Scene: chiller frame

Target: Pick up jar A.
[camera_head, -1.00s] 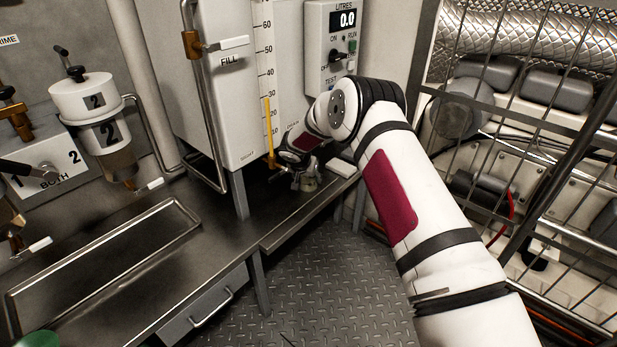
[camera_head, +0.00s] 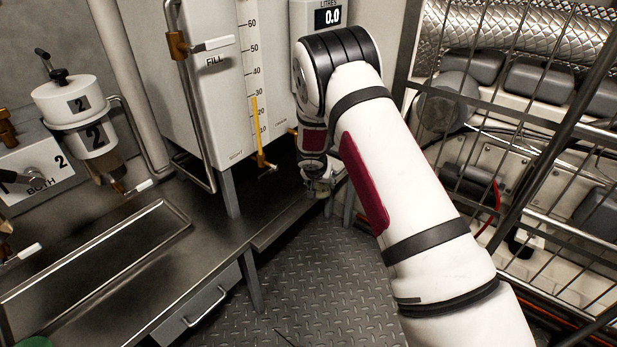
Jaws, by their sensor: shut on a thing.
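My gripper (camera_head: 318,180) is small in view, pointing down at the right end of the metal shelf under the white tank. It is shut on a small pale glassy jar (camera_head: 320,188), which shows just below my wrist. My own arm and wrist cover much of it, so I cannot read a letter on it. I cannot tell whether its base touches the shelf or is clear of it.
The white tank (camera_head: 205,110) with its scale and orange level stands left of my gripper. A small tap (camera_head: 264,162) sticks out at its foot. A metal bench with a tray outline (camera_head: 100,255) lies left. A wire cage (camera_head: 500,150) stands right.

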